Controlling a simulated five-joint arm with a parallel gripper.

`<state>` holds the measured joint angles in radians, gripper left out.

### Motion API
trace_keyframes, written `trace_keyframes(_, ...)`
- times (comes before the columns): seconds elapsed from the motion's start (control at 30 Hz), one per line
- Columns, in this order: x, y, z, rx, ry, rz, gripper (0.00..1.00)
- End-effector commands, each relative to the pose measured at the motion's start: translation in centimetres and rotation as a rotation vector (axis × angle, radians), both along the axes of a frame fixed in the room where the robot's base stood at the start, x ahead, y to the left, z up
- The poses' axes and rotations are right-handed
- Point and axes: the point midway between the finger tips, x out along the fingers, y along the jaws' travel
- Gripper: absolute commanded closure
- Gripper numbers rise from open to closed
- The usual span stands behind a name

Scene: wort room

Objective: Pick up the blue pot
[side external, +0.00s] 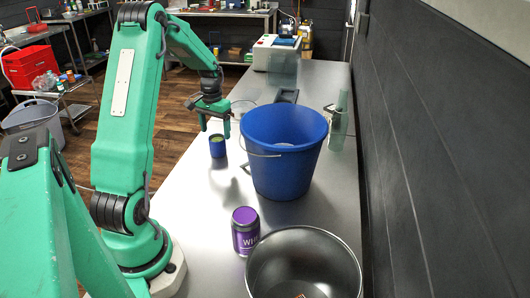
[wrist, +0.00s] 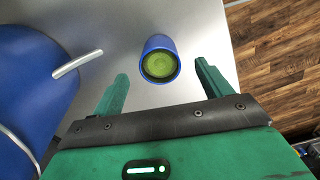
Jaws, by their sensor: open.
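The blue pot (side external: 217,146) is a small blue cylinder with a yellow-green inside or top. It stands on the metal table near its left edge in the side external view. In the wrist view the blue pot (wrist: 160,59) lies ahead of and roughly between the two fingers, beyond their tips. My green gripper (side external: 213,121) is open and empty, just above the pot in the side external view. Its spread fingers also show in the wrist view (wrist: 162,72). They do not appear to touch the pot.
A large blue bucket (side external: 285,165) with a wire handle stands close to the pot's right. A purple-labelled jar (side external: 245,230) and a steel bowl (side external: 303,265) are nearer the camera. Greenish glass (side external: 283,70) and a white machine stand farther back. A dark wall bounds the right side.

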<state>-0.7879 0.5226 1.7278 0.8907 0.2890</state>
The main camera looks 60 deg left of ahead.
Motion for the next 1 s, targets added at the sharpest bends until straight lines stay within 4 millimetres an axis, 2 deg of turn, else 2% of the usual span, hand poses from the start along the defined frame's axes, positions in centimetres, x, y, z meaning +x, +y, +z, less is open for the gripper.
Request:
trace_keyframes(0.2, 0.0, 0.0, -1.7, -0.002, 0.001, 0.000, 0.22)
trace_keyframes(0.57, 0.0, 0.0, -2.7, -0.002, 0.002, 0.000, 0.22)
trace_keyframes(1.0, 0.2, 0.0, -7.0, -0.002, 0.001, 0.000, 0.22)
